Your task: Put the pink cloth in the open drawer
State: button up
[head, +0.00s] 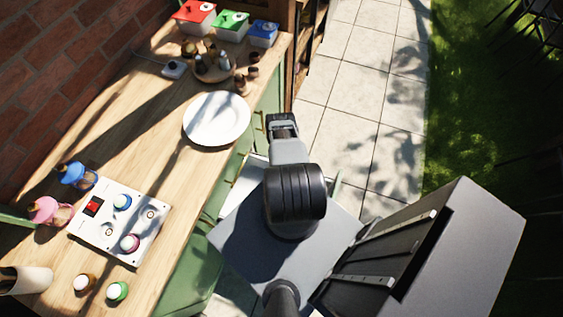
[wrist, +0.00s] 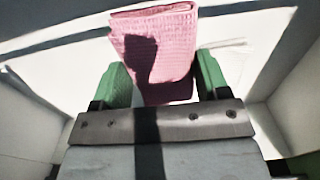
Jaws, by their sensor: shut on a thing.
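The pink cloth (wrist: 175,40) is folded and shows in the wrist view between the green fingers of my gripper (wrist: 164,76), which is shut on it. White walls and a white floor of the open drawer (wrist: 60,78) surround the cloth in that view. I cannot tell whether the cloth touches the drawer floor. In the head view the open drawer (head: 250,178) shows as a pale strip beside the green cabinet front. My arm hides most of it there, along with the cloth and my fingertips.
The wooden counter (head: 165,165) carries a white plate (head: 217,118), a white panel with knobs (head: 118,222), blue and pink bottles, small jars and lidded red, green and blue boxes. A brick wall (head: 60,60) stands at left. Paving (head: 345,110) is clear at right.

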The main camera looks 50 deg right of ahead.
jog(key=shift+f, duration=0.55)
jog(key=shift+f+b, duration=0.4)
jog(key=shift+b, duration=0.15)
jog(key=shift+f, duration=0.2)
jog(key=o, duration=1)
jog(key=shift+c, duration=0.2)
jog(key=shift+r, duration=0.1)
jog(key=shift+r+p, duration=0.5)
notch_tip(320, 180, up, 11)
jog(key=shift+f+p, duration=0.1)
jog(key=shift+p, duration=0.35)
jog(key=shift+r, duration=0.65)
